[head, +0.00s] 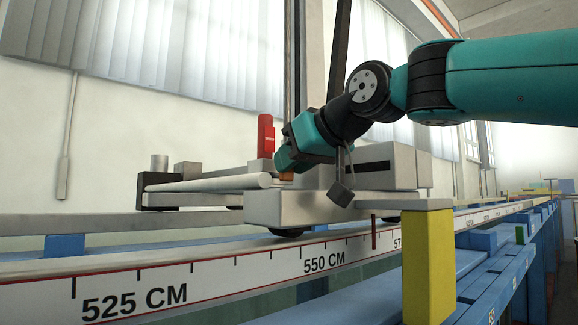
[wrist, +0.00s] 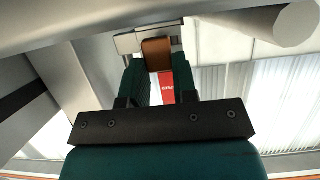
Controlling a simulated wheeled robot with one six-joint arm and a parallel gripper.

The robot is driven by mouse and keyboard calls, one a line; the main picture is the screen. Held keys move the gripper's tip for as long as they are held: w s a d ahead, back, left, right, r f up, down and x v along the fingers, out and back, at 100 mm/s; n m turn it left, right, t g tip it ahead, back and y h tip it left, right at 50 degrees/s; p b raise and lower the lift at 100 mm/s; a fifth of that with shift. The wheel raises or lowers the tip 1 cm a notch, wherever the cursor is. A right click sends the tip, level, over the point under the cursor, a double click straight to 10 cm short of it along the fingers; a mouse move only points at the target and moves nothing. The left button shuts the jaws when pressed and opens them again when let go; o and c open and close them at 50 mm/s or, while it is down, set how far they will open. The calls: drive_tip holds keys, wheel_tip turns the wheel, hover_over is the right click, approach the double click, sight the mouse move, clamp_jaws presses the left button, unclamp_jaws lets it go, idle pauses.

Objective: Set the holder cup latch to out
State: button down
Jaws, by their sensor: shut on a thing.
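An orange-brown block (wrist: 156,52), which looks like the holder cup latch, sits between my two finger ends in the wrist view, against a pale metal plate (wrist: 128,42). My gripper (wrist: 157,72) is shut on it. In the head view my gripper (head: 284,160) is at the carriage (head: 300,208), beside its grey box. Only a sliver of orange (head: 287,178) shows there below the fingers. I cannot tell the latch's setting from these frames. A small grey cylinder (head: 159,162) stands at the carriage's left end; I cannot tell if it is the holder cup.
A red part (head: 266,135) stands just behind my gripper; red with white lettering (wrist: 167,88) shows between the fingers. A pale tube (head: 215,183) lies along the carriage. A ruler rail (head: 215,275) runs below. A yellow post (head: 428,265) stands in front at right.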

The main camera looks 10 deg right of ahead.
drive_tip(key=c, duration=0.9)
unclamp_jaws()
drive_tip(key=shift+s, duration=0.1)
drive_tip(key=shift+b+v, duration=0.4)
drive_tip(key=shift+v, duration=8.35)
